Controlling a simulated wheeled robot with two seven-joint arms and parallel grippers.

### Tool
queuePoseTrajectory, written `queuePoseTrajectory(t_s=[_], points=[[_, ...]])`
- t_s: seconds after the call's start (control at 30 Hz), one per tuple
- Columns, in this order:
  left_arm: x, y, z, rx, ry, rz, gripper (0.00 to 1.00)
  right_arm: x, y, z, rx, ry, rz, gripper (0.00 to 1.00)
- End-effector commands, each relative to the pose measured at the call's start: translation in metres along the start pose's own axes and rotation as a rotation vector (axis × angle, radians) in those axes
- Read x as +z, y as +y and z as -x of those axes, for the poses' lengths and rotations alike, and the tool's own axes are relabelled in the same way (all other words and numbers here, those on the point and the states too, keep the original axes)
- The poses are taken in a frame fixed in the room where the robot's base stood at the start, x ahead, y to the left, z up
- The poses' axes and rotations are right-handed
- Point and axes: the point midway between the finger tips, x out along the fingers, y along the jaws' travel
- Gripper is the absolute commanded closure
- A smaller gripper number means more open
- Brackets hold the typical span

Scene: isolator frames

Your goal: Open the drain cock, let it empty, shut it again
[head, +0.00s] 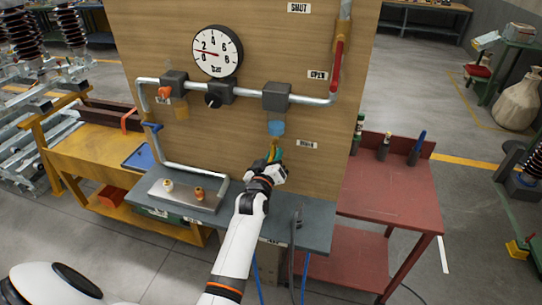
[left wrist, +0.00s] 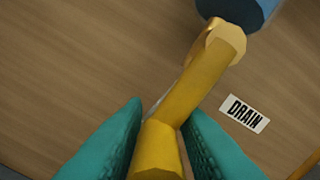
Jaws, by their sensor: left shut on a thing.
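The drain cock hangs under the pipe on the wooden panel. Its blue body (head: 276,128) also shows at the top of the left wrist view (left wrist: 240,10). Its yellow lever (left wrist: 195,85) points down from the body, slightly tilted. My left gripper (head: 273,160) is at the lever; in the left wrist view its teal fingers (left wrist: 163,115) are shut on the lever's lower end, one on each side. The DRAIN label (head: 307,145) is to the right of the cock. No water flow is visible. My right gripper is not in view.
A round gauge (head: 217,52) has its red needle pointing left. A red lever (head: 337,65) is on the right pipe, near an OPEN label (head: 317,75). A grey bench (head: 315,222) lies below the panel with a metal plate (head: 182,196). A red table (head: 385,195) stands at right.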

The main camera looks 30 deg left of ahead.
Motion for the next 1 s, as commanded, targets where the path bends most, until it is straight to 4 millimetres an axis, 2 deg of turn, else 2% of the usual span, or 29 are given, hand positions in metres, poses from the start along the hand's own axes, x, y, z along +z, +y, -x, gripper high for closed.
queuePoseTrajectory(t_s=[0.03,0.7,0.73,0.77,0.8,1.0], points=[[0.0086,-0.0034,-0.0018,-0.005,-0.019,0.02,0.98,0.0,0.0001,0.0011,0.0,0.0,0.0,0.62],[0.0075,-0.0054,-0.0019,-0.006,-0.02,0.072,0.98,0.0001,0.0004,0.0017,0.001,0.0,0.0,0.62],[0.0074,-0.0054,-0.0019,-0.006,-0.02,0.072,0.7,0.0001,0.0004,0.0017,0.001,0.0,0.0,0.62],[0.0071,-0.0053,-0.0019,-0.006,-0.019,0.072,0.65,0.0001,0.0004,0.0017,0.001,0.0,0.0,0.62],[0.0062,-0.0051,-0.0017,-0.006,-0.017,0.072,0.62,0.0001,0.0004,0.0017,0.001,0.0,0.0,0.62],[0.0024,-0.0041,-0.0009,-0.003,-0.009,0.069,0.62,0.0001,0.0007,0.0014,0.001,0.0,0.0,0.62]])
